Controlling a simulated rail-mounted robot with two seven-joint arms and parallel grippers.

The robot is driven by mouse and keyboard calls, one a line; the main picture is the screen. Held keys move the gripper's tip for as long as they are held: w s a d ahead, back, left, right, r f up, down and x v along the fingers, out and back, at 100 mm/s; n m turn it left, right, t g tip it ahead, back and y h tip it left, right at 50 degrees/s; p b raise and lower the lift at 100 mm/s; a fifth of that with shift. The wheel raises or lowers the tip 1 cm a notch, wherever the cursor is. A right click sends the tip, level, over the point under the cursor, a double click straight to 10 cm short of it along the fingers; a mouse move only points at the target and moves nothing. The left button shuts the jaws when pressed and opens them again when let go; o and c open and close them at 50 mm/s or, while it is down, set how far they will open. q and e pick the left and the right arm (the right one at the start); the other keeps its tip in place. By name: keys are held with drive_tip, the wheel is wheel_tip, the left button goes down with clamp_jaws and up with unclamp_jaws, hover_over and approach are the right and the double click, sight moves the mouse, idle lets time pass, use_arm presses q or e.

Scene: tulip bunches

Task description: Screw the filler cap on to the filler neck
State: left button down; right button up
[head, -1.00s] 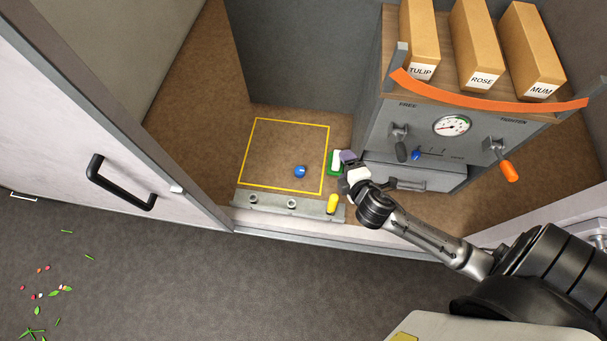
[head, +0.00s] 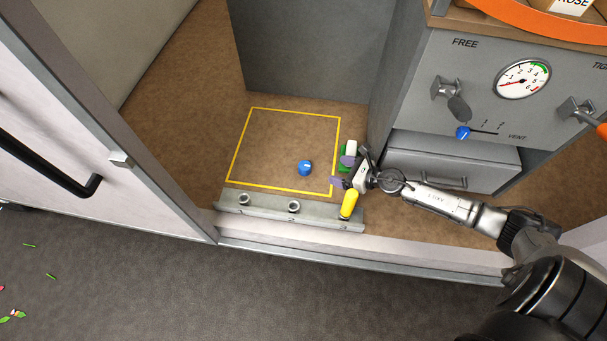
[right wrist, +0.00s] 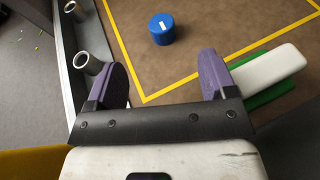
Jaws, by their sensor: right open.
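The blue cap (head: 305,168), a short cylinder with a white mark, stands on the brown floor inside the yellow outline. It also shows in the right wrist view (right wrist: 162,29), ahead of the fingers. Two open grey necks, the left one (head: 243,199) and the middle one (head: 293,206), stand on a metal rail; I cannot tell which is the filler neck. A yellow piece (head: 349,204) sits at the rail's right end. My right gripper (head: 343,171) is open and empty, its purple fingers apart, right of the blue cap and not touching it. My left gripper is out of view.
A white and green block (head: 350,148) lies close beside my right gripper. The grey cabinet with a gauge (head: 523,79) and levers stands at the right. The metal rail (head: 268,208) runs along the front edge. The yellow-outlined area is otherwise clear.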

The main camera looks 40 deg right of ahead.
sight(310, 168)
drive_tip(key=shift+d+f+n, duration=0.1)
drive_tip(key=shift+f+n, duration=0.2)
drive_tip(key=shift+f, duration=0.35)
drive_tip(key=shift+w+f, duration=0.25)
drive_tip(key=b+x, duration=0.1)
drive_tip(key=x, duration=0.5)
drive_tip(key=shift+w+a+f, duration=0.1)
drive_tip(key=shift+a+f, duration=0.05)
drive_tip(key=shift+a, duration=0.1)
drive_tip(key=shift+x, duration=0.75)
drive_tip(key=b+x, duration=0.1)
drive_tip(key=x, duration=0.1)
drive_tip(key=b+x, duration=0.1)
drive_tip(key=x, duration=0.1)
drive_tip(key=shift+w+a+f, duration=0.1)
drive_tip(key=shift+a+f, duration=0.05)
drive_tip(key=shift+f, duration=0.2)
drive_tip(key=shift+w+a+f, duration=0.1)
drive_tip(key=shift+w, duration=0.2)
drive_tip(key=shift+c, duration=0.2)
drive_tip(key=c, duration=0.9)
